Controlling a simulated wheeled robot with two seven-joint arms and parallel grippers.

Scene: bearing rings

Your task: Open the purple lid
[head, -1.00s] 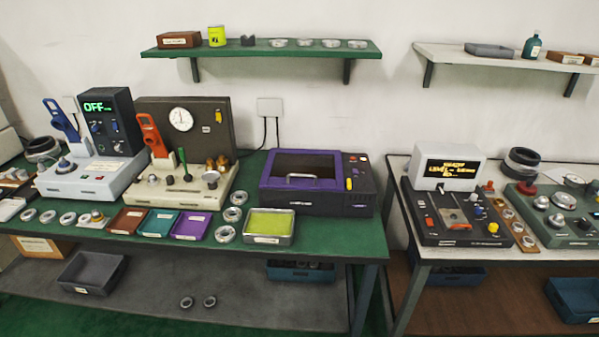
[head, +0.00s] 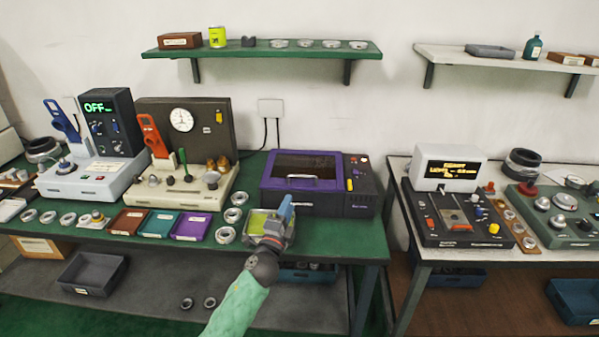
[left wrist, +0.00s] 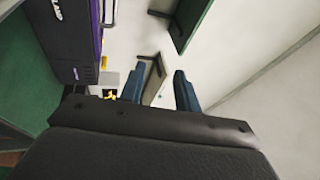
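The purple lid (head: 326,185) is the framed, dark-windowed top of a black and purple machine (head: 336,204) on the green bench. It is shut, with a pale handle (head: 302,179) at its front. My right gripper is not in view.
A shelf (head: 262,50) hangs above, and a gap separates the second bench (head: 430,252).

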